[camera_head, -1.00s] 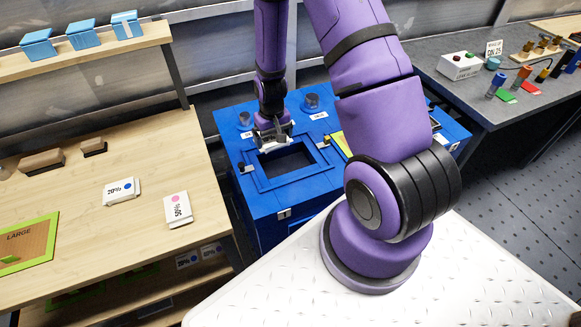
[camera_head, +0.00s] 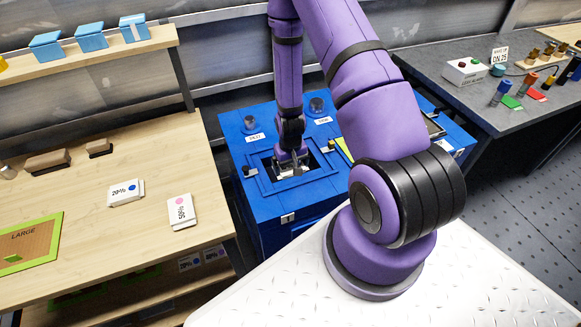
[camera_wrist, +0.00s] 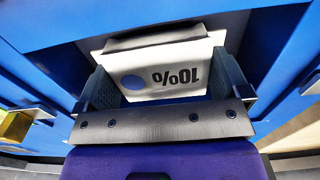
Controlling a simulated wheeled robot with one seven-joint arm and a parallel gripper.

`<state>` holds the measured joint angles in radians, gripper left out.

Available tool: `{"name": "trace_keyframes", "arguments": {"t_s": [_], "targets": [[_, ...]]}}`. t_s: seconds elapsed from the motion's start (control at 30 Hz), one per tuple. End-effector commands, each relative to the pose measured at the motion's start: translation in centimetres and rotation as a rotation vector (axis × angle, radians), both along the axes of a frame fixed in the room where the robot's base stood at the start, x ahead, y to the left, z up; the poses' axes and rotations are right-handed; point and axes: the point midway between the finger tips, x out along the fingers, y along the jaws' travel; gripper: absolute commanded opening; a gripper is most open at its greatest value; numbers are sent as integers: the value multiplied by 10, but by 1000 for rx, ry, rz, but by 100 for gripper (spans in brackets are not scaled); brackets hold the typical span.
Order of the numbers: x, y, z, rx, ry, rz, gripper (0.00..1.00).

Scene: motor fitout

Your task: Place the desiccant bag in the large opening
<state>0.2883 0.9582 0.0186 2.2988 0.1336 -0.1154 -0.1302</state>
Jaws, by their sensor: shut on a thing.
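My gripper (camera_head: 291,162) is at the large opening (camera_head: 272,181) in the top of the blue cabinet (camera_head: 240,140). In the wrist view my gripper (camera_wrist: 166,82) is shut on a white desiccant bag (camera_wrist: 185,60) marked 10% with a blue dot. The bag sits between the two fingers, with the blue walls of the opening around it. In the head view the fingers are at the level of the opening or partly inside it, and the bag is mostly hidden. I cannot tell whether the bag touches the floor of the opening.
Two white packs, one marked 20% (camera_head: 126,192) and one 50% (camera_head: 181,211), lie on the wooden bench (camera_head: 100,240) at left. Small round ports (camera_head: 249,122) stand behind the opening. Latches (camera_head: 250,172) flank its frame. A grey bench (camera_head: 440,60) is at right.

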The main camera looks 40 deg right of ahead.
Motion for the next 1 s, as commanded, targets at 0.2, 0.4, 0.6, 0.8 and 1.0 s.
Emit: {"name": "trace_keyframes", "arguments": {"t_s": [0.2,0.4,0.6,0.8,1.0], "targets": [[0,0,-11,0,-1,0,67],[0,0,-10,0,-1,0,67],[0,0,-13,0,-1,0,100],[0,0,-11,0,-1,0,100],[1,0,5,-1,-3,0,100]]}}
